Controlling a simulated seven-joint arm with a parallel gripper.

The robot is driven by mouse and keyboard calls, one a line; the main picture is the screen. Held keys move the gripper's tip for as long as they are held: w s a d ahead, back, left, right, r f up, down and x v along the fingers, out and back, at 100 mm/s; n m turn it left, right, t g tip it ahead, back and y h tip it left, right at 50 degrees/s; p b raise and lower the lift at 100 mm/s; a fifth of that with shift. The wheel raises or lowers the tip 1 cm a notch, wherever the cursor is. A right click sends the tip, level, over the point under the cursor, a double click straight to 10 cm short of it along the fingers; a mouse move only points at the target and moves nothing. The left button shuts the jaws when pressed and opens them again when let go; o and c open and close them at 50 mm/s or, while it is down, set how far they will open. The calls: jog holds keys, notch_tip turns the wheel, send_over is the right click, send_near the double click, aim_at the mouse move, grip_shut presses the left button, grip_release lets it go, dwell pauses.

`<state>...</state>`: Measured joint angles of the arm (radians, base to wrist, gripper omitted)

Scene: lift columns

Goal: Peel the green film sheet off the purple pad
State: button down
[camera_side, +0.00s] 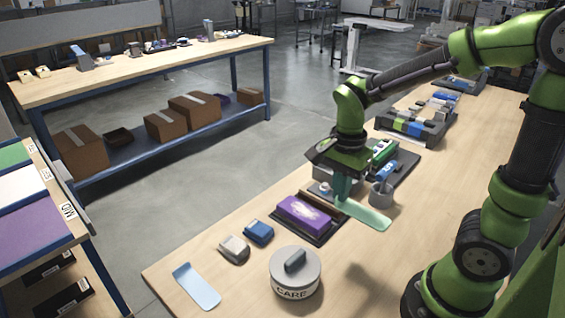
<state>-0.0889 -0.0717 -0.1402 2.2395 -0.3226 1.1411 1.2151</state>
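The purple pad (303,212) sits in a dark tray on the wooden bench, its top bare with pale whitish streaks. The green film sheet (364,216) is to the right of the pad, stretching down and right over the bench. I cannot tell whether its far end touches the bench. My gripper (342,192) is directly above the sheet's upper left end, right of the pad. A teal upright piece joins the two; whether it is finger or film is unclear. The fingertips are not distinct, so their opening is hidden.
A grey cup (381,195) stands close right of my gripper. Bench right of the film is clear.

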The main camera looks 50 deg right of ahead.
jog(key=shift+r, duration=1.35)
